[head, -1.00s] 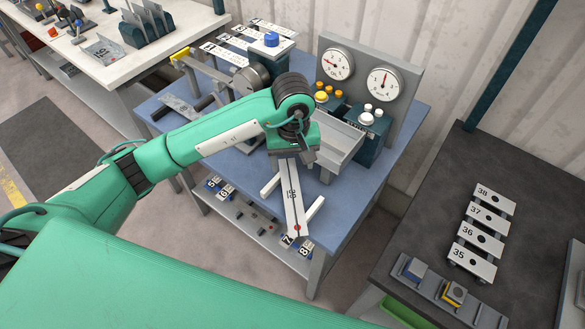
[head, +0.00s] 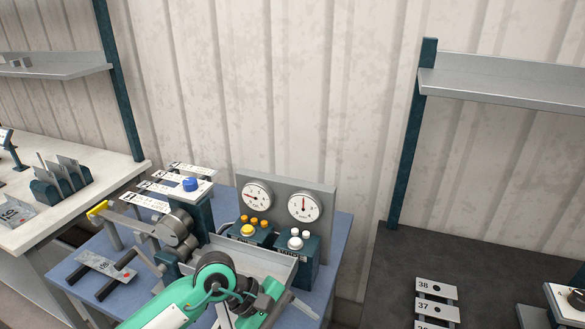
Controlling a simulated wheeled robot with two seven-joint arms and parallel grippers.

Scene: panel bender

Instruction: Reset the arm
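The panel bender stands on a blue table (head: 342,235). Its lever arm (head: 130,222) points left from the grey round hub (head: 173,226) and ends in a yellow grip (head: 98,209). My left arm comes in at the bottom. Its gripper (head: 262,306) is at the lower edge, in front of the grey tray (head: 262,265) and apart from the lever. The wrist hides the fingertips, so I cannot tell whether it is open or shut. Part of a pale plate (head: 303,309) shows beside it. My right gripper is not in view.
Two dials (head: 303,207) stand behind yellow and white buttons (head: 247,230). A blue knob (head: 190,184) tops a post by the lever. A numbered plate lies on black bars (head: 118,275). A dark bench (head: 395,262) at right holds numbered plates (head: 437,287).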

